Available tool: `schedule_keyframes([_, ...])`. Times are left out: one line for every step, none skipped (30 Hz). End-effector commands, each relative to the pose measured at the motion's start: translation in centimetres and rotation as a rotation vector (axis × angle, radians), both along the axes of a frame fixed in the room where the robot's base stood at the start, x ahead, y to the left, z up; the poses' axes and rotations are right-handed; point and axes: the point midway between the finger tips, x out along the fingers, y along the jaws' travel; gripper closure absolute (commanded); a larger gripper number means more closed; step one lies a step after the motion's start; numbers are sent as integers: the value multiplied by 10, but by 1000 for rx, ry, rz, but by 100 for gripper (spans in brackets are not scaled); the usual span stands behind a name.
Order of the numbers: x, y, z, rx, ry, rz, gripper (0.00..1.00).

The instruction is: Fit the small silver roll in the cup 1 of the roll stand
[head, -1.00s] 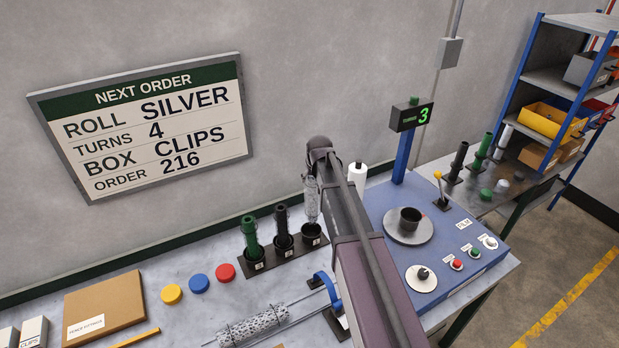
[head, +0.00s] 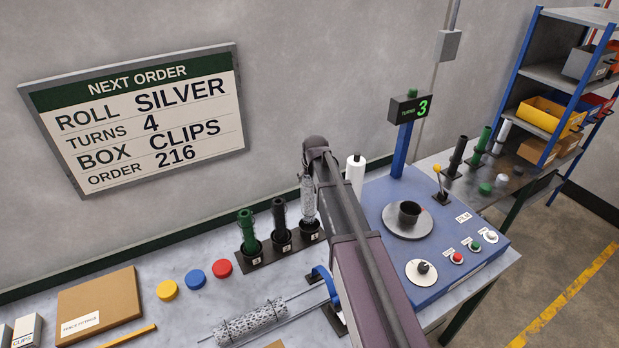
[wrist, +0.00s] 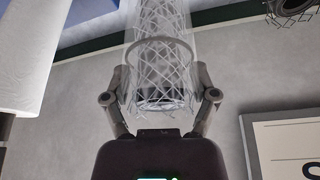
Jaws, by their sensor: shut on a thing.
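The small silver roll (head: 308,202), a wire-mesh cylinder, stands upright in my gripper (wrist: 160,88). In the wrist view, the fingers close on both sides of the silver mesh (wrist: 160,45). In the head view, my arm hides most of the gripper. The roll's lower end meets the rightmost cup (head: 308,231) of the roll stand (head: 268,256); I cannot tell how deep it sits. The stand's left cup holds a green roll (head: 247,228) and its middle cup a black roll (head: 279,218). The cup numbers are too small to read surely.
A white cylinder (head: 355,172) stands close right of the silver roll. The blue machine (head: 380,205) is to the right. A mesh roll on rods (head: 250,322) lies in front. Red, blue and yellow discs (head: 195,279) and a cardboard box (head: 98,306) are to the left.

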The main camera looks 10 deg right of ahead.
Motion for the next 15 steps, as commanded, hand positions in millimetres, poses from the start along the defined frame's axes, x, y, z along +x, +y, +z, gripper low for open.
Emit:
schedule_keyframes([0, 0, -9, 0, 0, 0, 85])
schedule_keyframes([0, 0, -12, 0, 0, 0, 85])
schedule_keyframes([0, 0, -15, 0, 0, 0, 85])
schedule_keyframes([0, 0, -18, 0, 0, 0, 85])
schedule_keyframes([0, 0, -20, 0, 0, 0, 85])
schedule_keyframes([0, 0, -24, 0, 0, 0, 85])
schedule_keyframes([0, 0, -26, 0, 0, 1, 85])
schedule_keyframes([0, 1, -29, 0, 0, 1, 85])
schedule_keyframes([0, 1, -32, 0, 0, 1, 85])
schedule_keyframes([0, 1, -34, 0, 0, 1, 85])
schedule_keyframes([0, 1, -37, 0, 0, 1, 85])
schedule_keyframes([0, 1, -40, 0, 0, 1, 85])
schedule_keyframes([0, 1, -43, 0, 0, 1, 85])
schedule_keyframes([0, 1, -45, 0, 0, 1, 85])
schedule_keyframes([0, 1, -49, 0, 0, 1, 85])
